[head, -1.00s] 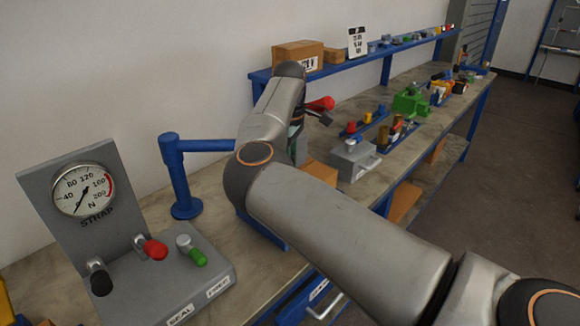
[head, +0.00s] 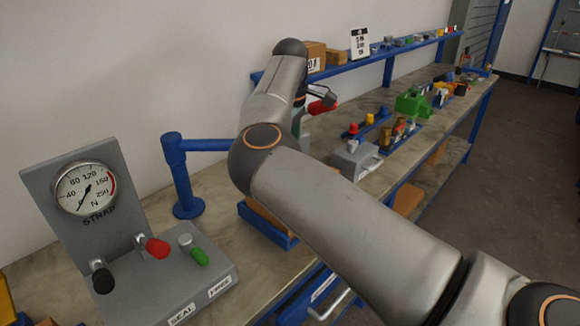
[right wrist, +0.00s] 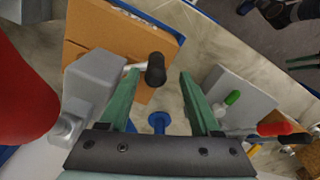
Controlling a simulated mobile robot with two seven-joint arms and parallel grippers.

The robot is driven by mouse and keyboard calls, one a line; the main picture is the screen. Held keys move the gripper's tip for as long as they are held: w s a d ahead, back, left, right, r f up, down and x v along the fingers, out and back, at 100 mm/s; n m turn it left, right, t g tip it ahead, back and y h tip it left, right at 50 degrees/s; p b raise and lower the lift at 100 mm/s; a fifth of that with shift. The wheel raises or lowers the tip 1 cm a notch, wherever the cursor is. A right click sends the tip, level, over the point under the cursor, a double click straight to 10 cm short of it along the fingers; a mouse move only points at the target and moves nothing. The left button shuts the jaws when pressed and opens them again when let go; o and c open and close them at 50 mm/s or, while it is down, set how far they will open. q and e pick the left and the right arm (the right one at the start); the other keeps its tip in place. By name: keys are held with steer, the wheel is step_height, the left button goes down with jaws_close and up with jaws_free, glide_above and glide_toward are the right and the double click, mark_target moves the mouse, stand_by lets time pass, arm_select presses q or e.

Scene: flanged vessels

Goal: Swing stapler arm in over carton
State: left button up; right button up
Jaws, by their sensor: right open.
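The stapler's blue post and blue arm (head: 205,145) stand on the bench, the arm reaching right behind my right arm. A red grip (head: 323,106) shows past my wrist. In the right wrist view, the grey stapler body (right wrist: 97,78) is at the left, and a black knob (right wrist: 155,68) on a pale rod sticks out from it. My right gripper (right wrist: 158,85) has its green fingers apart, with the knob between them in the picture; I cannot tell if they touch it. The brown carton (right wrist: 108,38) lies beyond, and its edge shows in the head view (head: 268,222). My left gripper is out of view.
The grey strap panel (head: 60,195) with gauge and levers stands at the front left. A grey box (head: 354,160), a green vise (head: 412,105) and small parts sit farther along the bench. A blue shelf (head: 400,48) runs above. A large red shape (right wrist: 20,90) fills the wrist view's left.

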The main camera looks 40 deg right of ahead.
step_height(320, 180, up, 8)
steer(key=shift+r, duration=0.15)
stand_by(0.6)
